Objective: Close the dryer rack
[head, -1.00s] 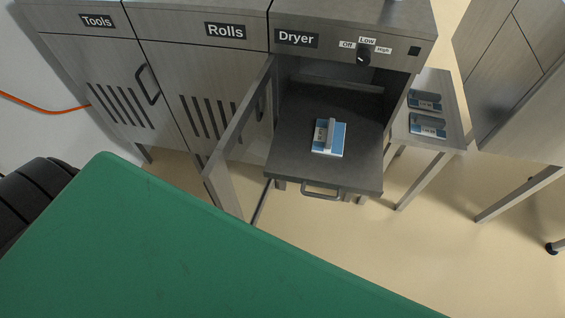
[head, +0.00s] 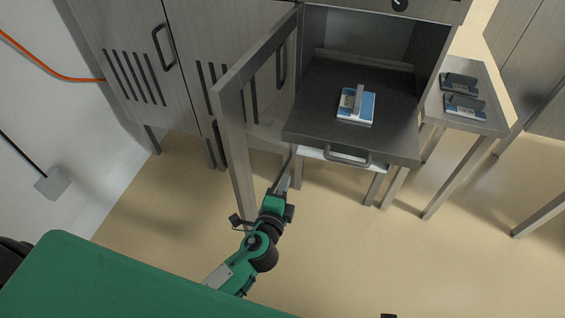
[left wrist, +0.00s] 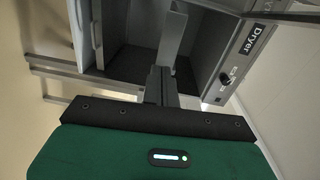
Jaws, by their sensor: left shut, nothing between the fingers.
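The dryer rack (head: 395,138) is a dark flat shelf slid out of the open dryer in the head view. Its grey handle (head: 345,158) is on the front edge. A blue and white pack with a grey bar (head: 357,105) lies on the rack. My left gripper (head: 284,182) is shut and empty, low in front of the dryer, left of the handle and apart from it. In the left wrist view its closed fingers (left wrist: 160,86) point toward the dryer opening, below and left of the Dryer label (left wrist: 254,40). My right gripper is not in view.
The dryer door (head: 236,140) stands open on the left, close to my left gripper. A side table (head: 470,120) with two packs stands right of the dryer. Cabinets (head: 215,60) line the left. The floor (head: 400,260) in front is clear.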

